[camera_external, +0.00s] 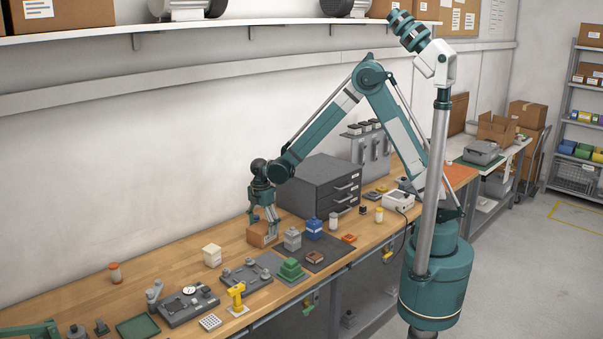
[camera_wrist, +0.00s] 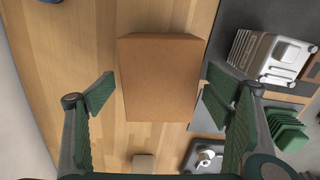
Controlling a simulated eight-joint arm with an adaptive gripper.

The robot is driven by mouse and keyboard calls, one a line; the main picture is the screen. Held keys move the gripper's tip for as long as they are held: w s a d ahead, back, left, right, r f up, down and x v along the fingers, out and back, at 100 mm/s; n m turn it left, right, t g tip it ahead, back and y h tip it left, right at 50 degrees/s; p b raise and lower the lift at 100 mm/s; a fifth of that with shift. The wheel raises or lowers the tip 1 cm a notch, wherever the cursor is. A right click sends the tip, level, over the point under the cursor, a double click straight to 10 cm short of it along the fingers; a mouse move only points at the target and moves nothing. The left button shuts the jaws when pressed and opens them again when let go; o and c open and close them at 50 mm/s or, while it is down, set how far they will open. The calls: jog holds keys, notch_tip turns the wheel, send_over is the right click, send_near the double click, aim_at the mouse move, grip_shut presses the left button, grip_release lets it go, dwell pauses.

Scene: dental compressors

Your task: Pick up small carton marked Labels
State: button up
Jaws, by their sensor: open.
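A small brown carton (camera_external: 261,236) stands on the wooden bench, near the wall side. In the wrist view the carton (camera_wrist: 160,78) shows its plain brown top, and no Labels marking can be read. My gripper (camera_external: 264,217) is directly above the carton, pointing down. In the wrist view my open gripper (camera_wrist: 159,97) has one finger on each side of the carton, with a gap on the left and a narrower one on the right. I cannot tell how far down the fingers reach beside it.
A grey metal block (camera_external: 292,239) and a green stepped block (camera_external: 291,270) are close on the right. A blue container (camera_external: 314,228) and a dark drawer cabinet (camera_external: 320,185) stand beyond. A cream box (camera_external: 212,256) stands left. Bare wood lies left of the carton.

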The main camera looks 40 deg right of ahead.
jog(key=shift+f, duration=1.55)
jog(key=c, duration=1.1)
jog(key=shift+o, duration=0.2)
jog(key=shift+r, duration=0.15)
jog(key=shift+r, duration=4.85)
